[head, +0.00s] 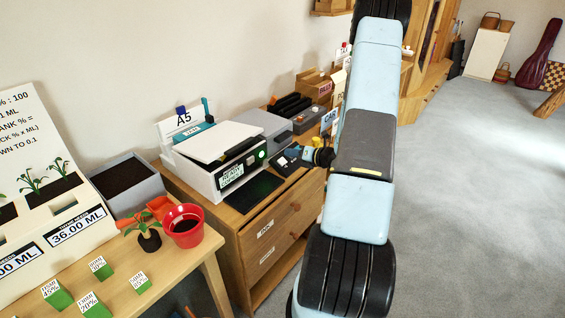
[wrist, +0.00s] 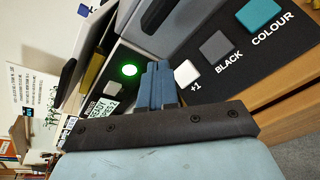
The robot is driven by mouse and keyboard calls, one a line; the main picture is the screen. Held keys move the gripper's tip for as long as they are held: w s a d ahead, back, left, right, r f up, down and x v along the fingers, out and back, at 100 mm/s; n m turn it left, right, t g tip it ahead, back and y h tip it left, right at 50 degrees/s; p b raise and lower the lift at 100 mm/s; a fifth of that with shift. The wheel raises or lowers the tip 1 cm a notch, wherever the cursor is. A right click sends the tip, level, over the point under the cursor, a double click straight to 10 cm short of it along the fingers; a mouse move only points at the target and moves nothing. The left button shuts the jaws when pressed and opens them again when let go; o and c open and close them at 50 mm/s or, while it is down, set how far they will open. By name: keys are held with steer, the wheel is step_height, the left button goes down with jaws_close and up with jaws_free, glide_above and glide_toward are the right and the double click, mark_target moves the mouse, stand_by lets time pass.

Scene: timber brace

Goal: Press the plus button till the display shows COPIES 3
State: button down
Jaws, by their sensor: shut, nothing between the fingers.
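The white copier (head: 215,160) stands on the wooden cabinet. Its display (head: 231,175) seems to read READY and COPIES, but the number is too small to tell; the display also shows in the wrist view (wrist: 97,107), partly hidden. In the wrist view a dark pad carries a white +1 button (wrist: 187,73), a grey BLACK button (wrist: 216,47) and a teal COLOUR button (wrist: 259,15). My gripper (wrist: 157,66) is shut and empty, its blue fingertips just left of the +1 button in that view. I cannot tell whether they touch it. In the head view my gripper (head: 305,153) is beside the copier.
A round green light (wrist: 129,70) glows on the copier front. Dark trays (head: 290,107) and boxes stand behind on the cabinet. A red pot (head: 182,226) and a small plant (head: 147,232) stand on the bench at left. Open grey floor lies at right.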

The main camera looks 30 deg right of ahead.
mark_target(282, 161)
steer(key=shift+s+d+r, duration=0.15)
steer(key=shift+s+r, duration=0.15)
steer(key=shift+r, duration=0.25)
steer(key=shift+s+d+r, duration=0.1)
steer(key=shift+s+r, duration=0.15)
steer(key=shift+r, duration=0.25)
stand_by(3.0)
steer(key=r+m, duration=0.1)
steer(key=m, duration=0.4)
steer(key=s+r+m, duration=0.1)
steer(key=m, duration=0.5)
steer(key=r+m+y, duration=0.1)
steer(key=m, duration=0.4)
steer(key=shift+s+d+g, duration=0.25)
steer(key=shift+s+g, duration=0.15)
steer(key=shift+w+a+f, duration=0.3)
steer(key=shift+w+f, duration=0.4)
steer(key=shift+f, duration=0.55)
steer(key=shift+w+a+f, duration=0.25)
steer(key=shift+w+f, duration=0.4)
steer(key=shift+f, duration=0.6)
steer(key=shift+w+a+f, duration=0.3)
steer(key=shift+w+f, duration=0.4)
steer(key=shift+f, duration=0.55)
